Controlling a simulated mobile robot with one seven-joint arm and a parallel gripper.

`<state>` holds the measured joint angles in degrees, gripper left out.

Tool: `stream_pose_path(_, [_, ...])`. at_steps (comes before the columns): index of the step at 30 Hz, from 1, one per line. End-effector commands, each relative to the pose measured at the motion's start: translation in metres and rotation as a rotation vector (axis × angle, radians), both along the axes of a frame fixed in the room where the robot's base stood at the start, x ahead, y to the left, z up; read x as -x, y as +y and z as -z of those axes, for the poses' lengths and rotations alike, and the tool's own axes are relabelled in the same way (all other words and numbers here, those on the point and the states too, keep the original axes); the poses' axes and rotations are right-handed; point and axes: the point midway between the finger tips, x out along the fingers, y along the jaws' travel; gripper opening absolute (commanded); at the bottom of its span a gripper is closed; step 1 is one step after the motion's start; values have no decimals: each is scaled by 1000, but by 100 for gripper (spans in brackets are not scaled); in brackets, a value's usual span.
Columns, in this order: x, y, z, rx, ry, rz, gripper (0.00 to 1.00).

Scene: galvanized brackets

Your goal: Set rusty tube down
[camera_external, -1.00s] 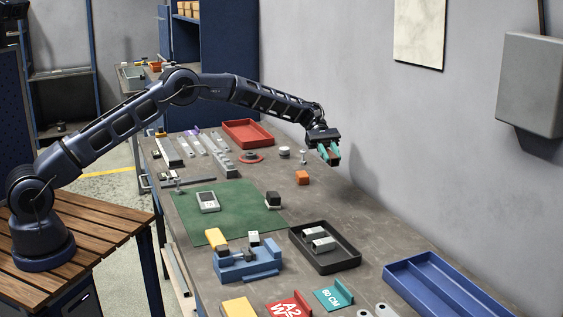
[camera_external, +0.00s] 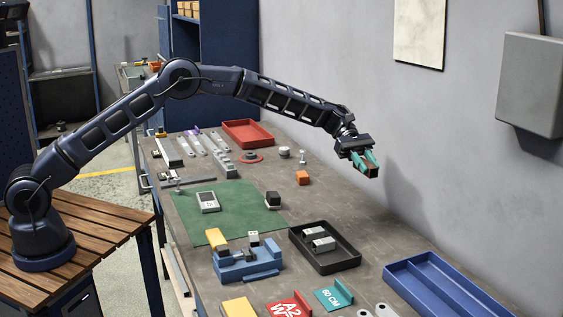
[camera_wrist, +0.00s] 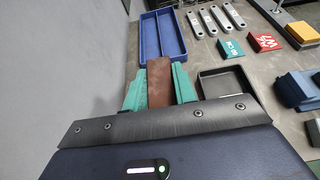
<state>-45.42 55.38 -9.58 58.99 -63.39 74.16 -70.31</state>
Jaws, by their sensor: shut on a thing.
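My gripper (camera_external: 366,162) is shut on the rusty tube (camera_wrist: 159,82), a reddish-brown piece held between two green fingers. In the external view the gripper is in the air above the bench's wall side, behind and right of the black tray (camera_external: 350,255). Only a small dark end of the tube shows there between the fingertips. In the wrist view the tube points away from the gripper, toward the blue two-compartment tray (camera_wrist: 177,22). The black tray also shows in the wrist view (camera_wrist: 243,75), right of the tube.
The blue tray (camera_external: 425,262) looks empty. Grey square tubes (camera_external: 318,238) lie in the black tray. A teal "60 CM" sign (camera_external: 333,297), a red sign (camera_external: 290,305) and a blue fixture (camera_external: 246,265) stand nearby. The wall rises close beside the gripper. Bare bench lies right of the black tray.

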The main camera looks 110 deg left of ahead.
Motion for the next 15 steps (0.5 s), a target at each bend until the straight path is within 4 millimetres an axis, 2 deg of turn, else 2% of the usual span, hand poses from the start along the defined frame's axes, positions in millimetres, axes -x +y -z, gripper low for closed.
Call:
stream_pose_path(5, [-9, -11, 8, 1, 2, -8, 2])
stream_pose_path(15, [-9, -11, 78, 2, 3, -9, 2])
